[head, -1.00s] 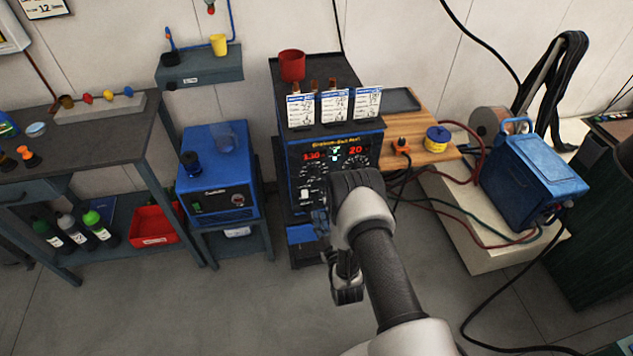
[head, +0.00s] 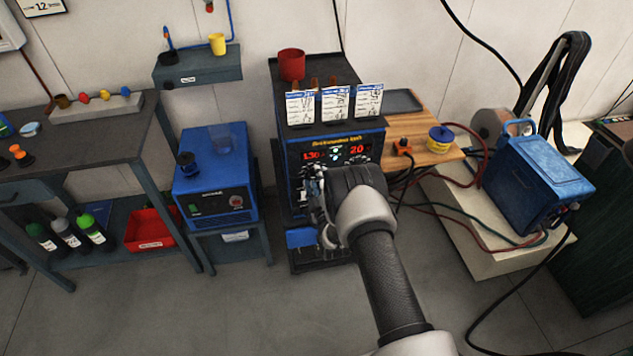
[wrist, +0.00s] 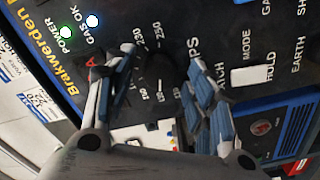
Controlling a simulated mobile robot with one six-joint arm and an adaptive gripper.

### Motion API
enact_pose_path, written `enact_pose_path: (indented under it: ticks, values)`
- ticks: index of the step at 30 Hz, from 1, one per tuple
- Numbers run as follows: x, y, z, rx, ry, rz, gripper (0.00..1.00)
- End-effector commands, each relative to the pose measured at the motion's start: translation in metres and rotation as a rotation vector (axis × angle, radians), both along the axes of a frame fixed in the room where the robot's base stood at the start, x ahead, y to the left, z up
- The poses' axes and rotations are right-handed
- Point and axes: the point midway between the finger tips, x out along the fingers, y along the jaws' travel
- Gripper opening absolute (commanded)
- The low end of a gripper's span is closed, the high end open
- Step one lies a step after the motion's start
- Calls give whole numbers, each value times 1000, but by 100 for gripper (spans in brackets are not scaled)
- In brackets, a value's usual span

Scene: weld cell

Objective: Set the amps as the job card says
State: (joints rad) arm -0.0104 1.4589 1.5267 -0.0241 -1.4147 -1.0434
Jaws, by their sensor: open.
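The welder (head: 290,160) is a dark-topped blue unit with a black front panel. Its panel shows two red displays, the left reading about 130 (head: 312,156) and the right 20 (head: 357,150). Three white job cards (head: 335,104) stand along its top edge; their writing is too small to read. In the wrist view, a black amps dial (wrist: 157,68) with a numbered scale lies between the fingers of my gripper (wrist: 160,62). My gripper is open, with one finger on either side of the dial; contact cannot be told. In the head view my wrist hides part of the panel.
A red cup (head: 291,64) stands on the welder. A blue cooler unit (head: 215,175) stands to its left. A MODE switch (wrist: 250,76) is beside the dial.

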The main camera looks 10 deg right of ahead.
Motion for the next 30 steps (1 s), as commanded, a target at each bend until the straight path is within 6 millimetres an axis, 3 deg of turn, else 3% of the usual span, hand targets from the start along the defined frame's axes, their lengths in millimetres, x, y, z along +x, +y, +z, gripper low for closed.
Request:
enact_pose_path:
  ticks: [4,22,30]
  values:
    - [0,0,0,0,0,0,46]
    - [0,0,0,0,0,0,6]
    - [0,0,0,24,1,0,5]
